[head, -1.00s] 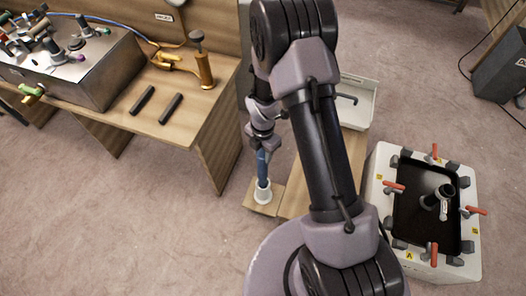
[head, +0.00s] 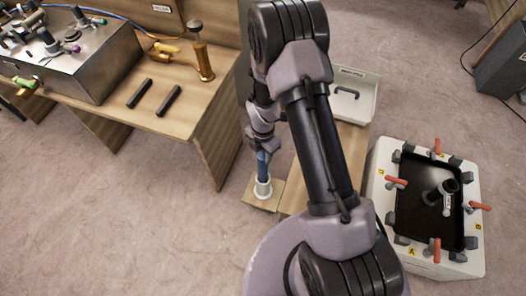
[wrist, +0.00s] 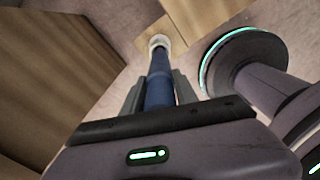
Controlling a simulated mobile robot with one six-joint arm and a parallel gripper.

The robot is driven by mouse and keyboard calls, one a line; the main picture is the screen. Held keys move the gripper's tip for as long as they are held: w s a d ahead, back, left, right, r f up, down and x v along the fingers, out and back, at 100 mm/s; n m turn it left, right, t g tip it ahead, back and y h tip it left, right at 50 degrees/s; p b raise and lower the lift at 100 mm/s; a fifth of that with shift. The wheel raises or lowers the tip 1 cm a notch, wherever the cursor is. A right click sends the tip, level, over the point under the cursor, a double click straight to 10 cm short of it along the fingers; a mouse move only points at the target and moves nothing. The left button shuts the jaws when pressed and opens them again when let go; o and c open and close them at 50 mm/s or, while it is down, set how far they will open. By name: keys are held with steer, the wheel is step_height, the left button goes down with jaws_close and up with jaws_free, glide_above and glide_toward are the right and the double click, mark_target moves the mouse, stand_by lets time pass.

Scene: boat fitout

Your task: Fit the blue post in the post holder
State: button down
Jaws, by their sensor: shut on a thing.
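The blue post (head: 262,166) is upright in my gripper (head: 263,151). The white post holder (head: 263,190) stands on a low wooden board below it. In the head view the post's lower end meets the holder's mouth and seems to be inside it; the depth is hidden. In the wrist view the blue post (wrist: 158,88) runs away from between the two grey fingers (wrist: 157,97) to the white holder (wrist: 159,41), in line with it. My gripper is shut on the post, above the holder.
A wooden bench (head: 205,125) with two black bars and a brass tool stands to the left. A white tray (head: 352,100) is behind my arm. A white box with a dark recessed top and orange-handled clamps (head: 425,262) is at the right. Carpet left of the holder is clear.

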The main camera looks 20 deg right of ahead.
steer(key=shift+f, duration=0.2)
steer(key=c, duration=0.9)
jaws_free()
step_height(320, 180, up, 17)
steer(key=p, duration=0.7)
steer(key=shift+r+p, duration=0.2)
steer(key=shift+p, duration=0.2)
